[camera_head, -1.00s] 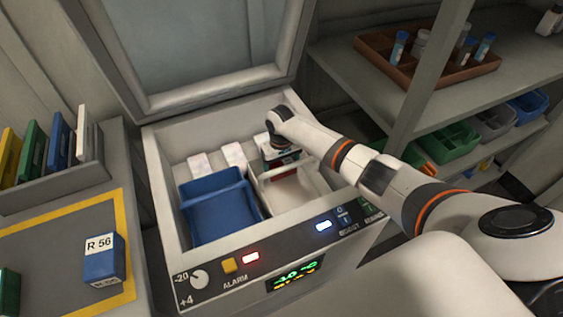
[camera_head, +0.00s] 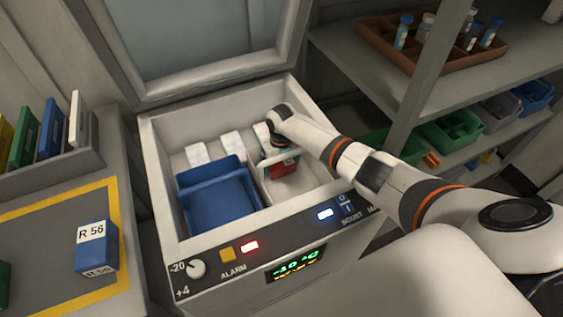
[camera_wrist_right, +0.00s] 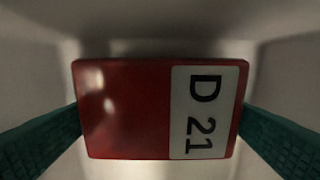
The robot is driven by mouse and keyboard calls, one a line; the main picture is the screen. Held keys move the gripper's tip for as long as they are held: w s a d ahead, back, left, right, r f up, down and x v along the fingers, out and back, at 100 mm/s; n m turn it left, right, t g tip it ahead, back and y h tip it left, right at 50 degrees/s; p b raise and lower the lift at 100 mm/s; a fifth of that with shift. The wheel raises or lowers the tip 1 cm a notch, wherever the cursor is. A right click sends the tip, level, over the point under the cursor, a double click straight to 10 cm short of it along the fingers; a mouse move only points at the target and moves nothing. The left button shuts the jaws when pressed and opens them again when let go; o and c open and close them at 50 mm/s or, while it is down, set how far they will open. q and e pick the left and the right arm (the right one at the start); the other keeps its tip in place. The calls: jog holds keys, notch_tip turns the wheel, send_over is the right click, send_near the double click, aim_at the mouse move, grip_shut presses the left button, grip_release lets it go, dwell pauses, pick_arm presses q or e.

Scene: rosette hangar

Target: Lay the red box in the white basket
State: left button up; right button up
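The red box (camera_head: 283,169), with a white "D 21" label, is between the two teal fingers of my right gripper (camera_head: 280,154). In the right wrist view the red box (camera_wrist_right: 125,108) has a finger against each end, so the gripper is shut on it. The box is inside the white basket (camera_head: 308,188), which stands in the right part of the open freezer chest. Pale basket walls surround it in the wrist view. I cannot tell whether the box touches the basket floor. My left gripper is not in view.
A blue basket (camera_head: 218,203) stands left of the white one. Several white frosted blocks (camera_head: 232,143) are behind them. The chest's rim (camera_head: 160,200) surrounds everything, with its lid (camera_head: 200,45) raised behind. A blue "R 56" box (camera_head: 97,247) stands on the left table.

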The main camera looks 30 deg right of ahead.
jog(key=shift+o, duration=0.6)
notch_tip(320, 180, up, 12)
jog(key=p, duration=0.1)
jog(key=shift+p, duration=0.3)
jog(key=shift+r, duration=0.15)
